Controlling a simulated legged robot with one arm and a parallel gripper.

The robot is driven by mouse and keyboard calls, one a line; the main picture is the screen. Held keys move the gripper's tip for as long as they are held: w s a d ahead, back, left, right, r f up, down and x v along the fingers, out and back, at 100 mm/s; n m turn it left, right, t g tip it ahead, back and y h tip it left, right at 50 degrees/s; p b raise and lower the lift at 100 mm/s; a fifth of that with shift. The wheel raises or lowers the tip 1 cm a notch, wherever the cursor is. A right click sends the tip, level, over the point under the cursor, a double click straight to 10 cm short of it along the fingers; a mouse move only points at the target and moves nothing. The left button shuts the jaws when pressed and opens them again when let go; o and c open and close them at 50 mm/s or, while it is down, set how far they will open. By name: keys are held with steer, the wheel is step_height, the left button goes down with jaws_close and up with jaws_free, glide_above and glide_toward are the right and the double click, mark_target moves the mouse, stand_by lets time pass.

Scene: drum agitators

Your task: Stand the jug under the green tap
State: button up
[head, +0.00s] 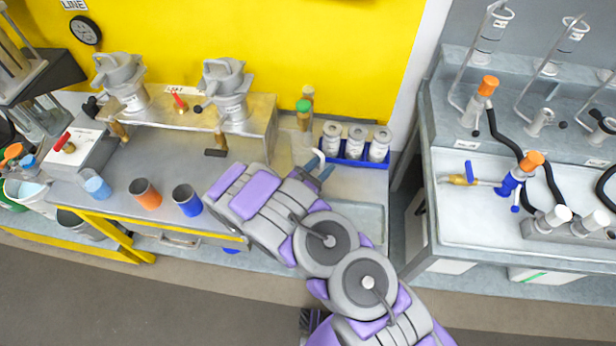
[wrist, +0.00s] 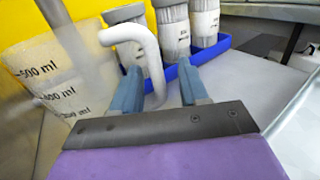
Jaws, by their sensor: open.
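The translucent jug (wrist: 62,85) with millilitre marks is at the left of the wrist view. Its white hooked handle (wrist: 150,52) comes down between the two blue fingers of my gripper (wrist: 160,88), which is open. A blurred grey pipe crosses in front of the jug's upper part. In the head view the handle (head: 318,157) shows beside my gripper (head: 321,172), and the jug body is faint there. The green tap (head: 303,106) is at the yellow wall, just above the jug's place. I cannot tell whether the jug is exactly beneath its spout.
A blue tray (head: 350,161) with several white-labelled jars stands close right of my gripper. A sink basin (head: 362,217) is in front of it. Blue (head: 187,201) and orange (head: 146,194) cups stand on the bench to the left. A red-handled tap (head: 180,103) is on the shelf.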

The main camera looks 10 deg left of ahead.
steer(key=p+v, duration=0.2)
steer(key=v, duration=0.9)
steer(key=shift+w+a, duration=0.1)
steer(key=s+d+r+m+g+h, duration=0.25)
steer(key=d+r+m+g, duration=0.55)
steer(key=d+r, duration=0.4)
steer(key=s+d+r+m+g+h, duration=0.25)
steer(key=d+r+m+g, duration=0.55)
steer(key=d, duration=0.5)
steer(key=s+d+r+m+g+y, duration=0.2)
steer(key=s+r+m+y, duration=0.25)
steer(key=s, duration=0.55)
steer(key=s+d+r+m+g+y, duration=0.1)
steer(key=s+d+r+m+y, duration=0.15)
steer(key=s+m+y, duration=0.5)
steer(key=s+a+r+m+t+y, duration=0.1)
steer(key=s+a+r+t+y, duration=0.1)
steer(key=s+a, duration=0.4)
steer(key=shift+s+a+y, duration=0.2)
steer(key=shift+s+y, duration=0.3)
steer(key=shift+s, duration=0.2)
